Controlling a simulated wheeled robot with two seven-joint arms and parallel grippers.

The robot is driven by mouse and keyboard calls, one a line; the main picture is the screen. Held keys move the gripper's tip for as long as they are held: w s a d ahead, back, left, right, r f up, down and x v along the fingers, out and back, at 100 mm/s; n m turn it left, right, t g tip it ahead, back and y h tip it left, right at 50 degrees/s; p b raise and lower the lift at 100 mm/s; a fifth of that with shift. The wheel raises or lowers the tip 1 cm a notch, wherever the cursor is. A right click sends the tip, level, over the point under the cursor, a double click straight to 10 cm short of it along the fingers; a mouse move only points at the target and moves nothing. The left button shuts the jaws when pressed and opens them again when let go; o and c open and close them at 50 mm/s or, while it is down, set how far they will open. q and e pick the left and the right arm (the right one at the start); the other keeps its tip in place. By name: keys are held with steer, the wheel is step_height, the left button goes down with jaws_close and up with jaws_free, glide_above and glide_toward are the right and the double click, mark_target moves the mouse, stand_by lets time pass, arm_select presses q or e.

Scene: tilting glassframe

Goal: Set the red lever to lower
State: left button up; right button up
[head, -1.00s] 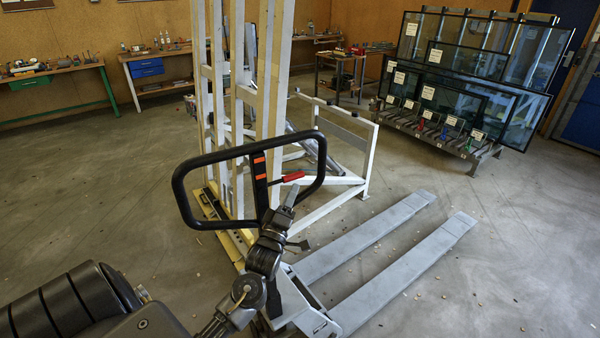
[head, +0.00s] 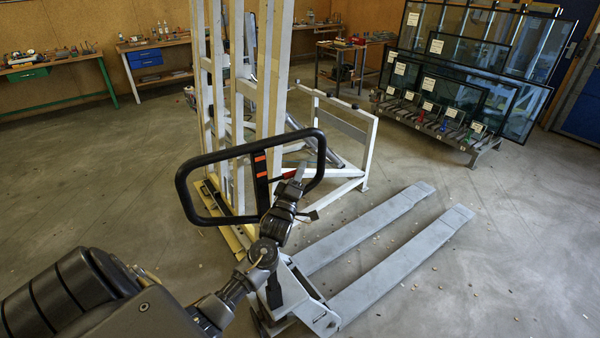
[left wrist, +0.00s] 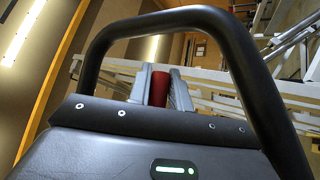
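The red lever (head: 288,176) sits inside the black loop handle (head: 187,200) of the grey pallet truck, right of its central post. Only a little of the lever shows in the head view, behind my left gripper (head: 300,172). In the left wrist view the red lever (left wrist: 159,88) lies between the two grey fingers of my left gripper (left wrist: 160,78). It nearly fills the gap; I cannot tell whether the fingers press on it. The lever's far end and its mount are hidden. My right gripper is not in view.
The pallet truck's forks (head: 400,262) reach out to the right over the floor. A white upright frame (head: 270,85) stands close behind the handle. A rack of glass panes (head: 455,95) is at the back right.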

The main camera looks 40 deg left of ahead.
arm_select(q)
jaws_close()
steer(key=r+n+y+b, duration=0.1)
steer(key=b, duration=0.1)
steer(key=r+n+t+y+b, duration=0.1)
steer(key=n+b, duration=0.1)
steer(key=r+n+y+b, duration=0.1)
steer(key=y+b, duration=0.1)
steer(key=shift+s+a+r+n+t+b, duration=0.1)
steer(key=shift+s+r+n+t+b, duration=0.2)
steer(key=shift+s+r+n+b, duration=0.1)
steer(key=shift+r+n+y, duration=0.3)
steer(key=shift+y, duration=0.3)
steer(key=shift+a+r, duration=0.1)
steer(key=shift+r, duration=0.15)
steer(key=o, duration=0.5)
jaws_free()
